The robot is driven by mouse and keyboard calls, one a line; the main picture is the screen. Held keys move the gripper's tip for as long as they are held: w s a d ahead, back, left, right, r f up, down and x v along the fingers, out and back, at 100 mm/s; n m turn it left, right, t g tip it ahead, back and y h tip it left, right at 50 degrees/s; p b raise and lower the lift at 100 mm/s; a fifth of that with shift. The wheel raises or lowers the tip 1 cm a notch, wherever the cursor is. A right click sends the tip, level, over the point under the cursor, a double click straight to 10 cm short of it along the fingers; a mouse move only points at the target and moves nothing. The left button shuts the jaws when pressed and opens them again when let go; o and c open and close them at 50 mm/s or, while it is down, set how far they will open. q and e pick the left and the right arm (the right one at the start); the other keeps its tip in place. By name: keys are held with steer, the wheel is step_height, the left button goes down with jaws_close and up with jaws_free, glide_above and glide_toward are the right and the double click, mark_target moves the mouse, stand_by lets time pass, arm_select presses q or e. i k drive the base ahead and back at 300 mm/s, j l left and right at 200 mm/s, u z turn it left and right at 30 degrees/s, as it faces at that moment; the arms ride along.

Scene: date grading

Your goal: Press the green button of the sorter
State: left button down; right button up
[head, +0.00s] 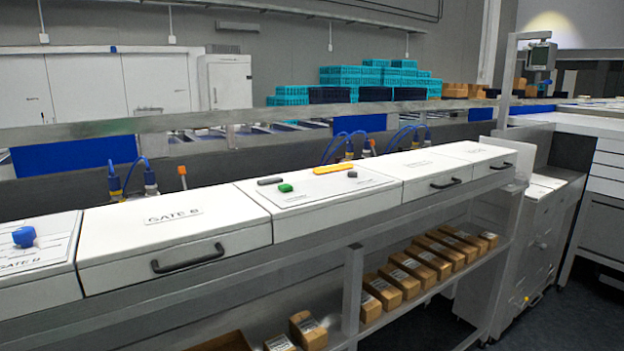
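The sorter's green button (285,188) is a small raised knob on a white, slightly sloped control panel (325,199) in the middle of the head view. A dark bar (270,181) lies just behind it on the panel. A yellow-orange bar (335,169) and a small dark knob (352,174) are to its right. Nothing covers the button. Neither of my grippers shows in the head view.
A blue knob (24,236) sits at far left. Small cardboard boxes (400,280) line a lower shelf. A metal rail (220,118) runs behind.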

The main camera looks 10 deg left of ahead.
mark_target(283, 188)
steer(key=i+l+u, duration=0.1)
steer(key=l, duration=0.3)
steer(key=i+l, duration=0.2)
steer(key=l, duration=0.2)
steer(key=i+l+u, duration=0.15)
steer(key=l, duration=0.25)
steer(key=i+l, duration=0.1)
steer(key=l, duration=0.3)
steer(key=u, duration=0.05)
